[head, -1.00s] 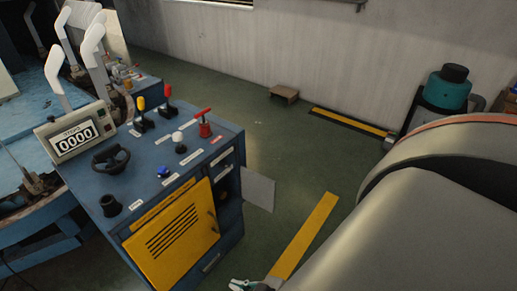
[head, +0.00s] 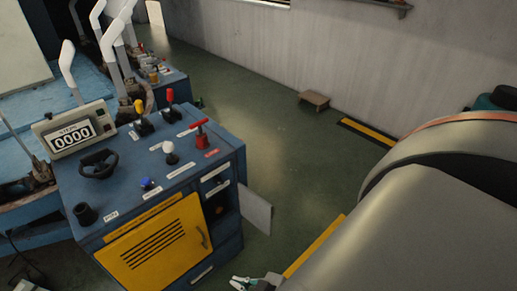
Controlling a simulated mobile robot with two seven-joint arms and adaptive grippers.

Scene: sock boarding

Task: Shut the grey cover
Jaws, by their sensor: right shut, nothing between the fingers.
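The grey cover (head: 257,209) is a flat panel standing open at the right side of the blue control console (head: 120,205). It sticks out from the console's side, next to an open recess (head: 219,206) with an orange-red part inside. My right gripper (head: 240,282) shows at the bottom edge of the head view, below the cover and apart from it. It is shut and empty, and partly cut off by the frame. My left gripper is not in view.
The console has a yellow vented door (head: 153,248), a red T-handle (head: 201,133), levers, knobs and a counter display (head: 73,134) reading 0000. A small brown stool (head: 314,101) stands by the wall.

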